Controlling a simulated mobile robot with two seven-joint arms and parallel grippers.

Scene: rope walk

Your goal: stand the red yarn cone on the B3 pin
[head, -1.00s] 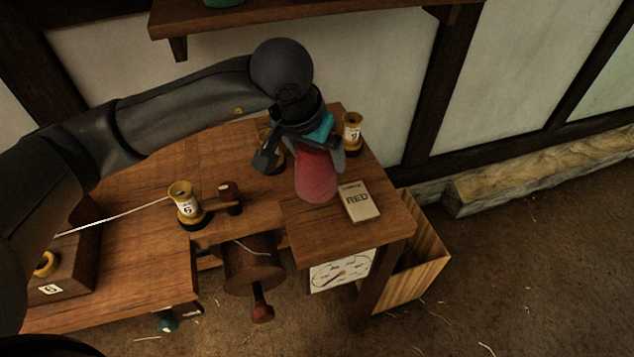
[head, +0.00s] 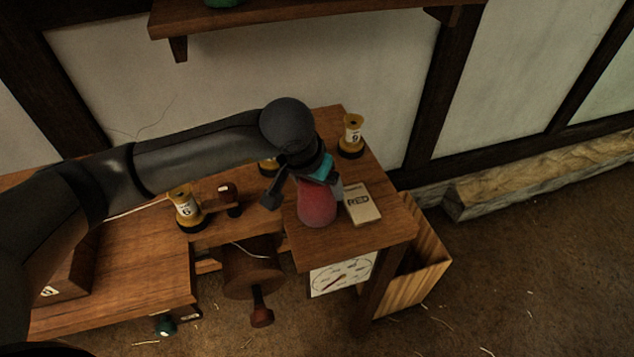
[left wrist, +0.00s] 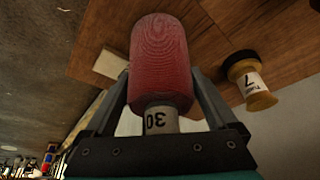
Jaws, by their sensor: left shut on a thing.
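The red yarn cone (head: 317,206) is in my left gripper (head: 312,180), over the right part of the wooden bench. In the left wrist view my left gripper (left wrist: 160,77) has one finger on each side of the red cone (left wrist: 160,50), near its narrow end, which bears a "30" label. In the head view the cone leans with its wide end down and toward the viewer. I cannot tell whether it touches the bench top. I cannot make out a pin marked B3. My right gripper is out of view.
A card (head: 361,205) lies just right of the cone. Yellow spools stand at the back right (head: 351,136) and left (head: 186,207); another is partly hidden behind my gripper. A wooden crate (head: 418,262) stands beside the bench. A shelf (head: 330,18) is above.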

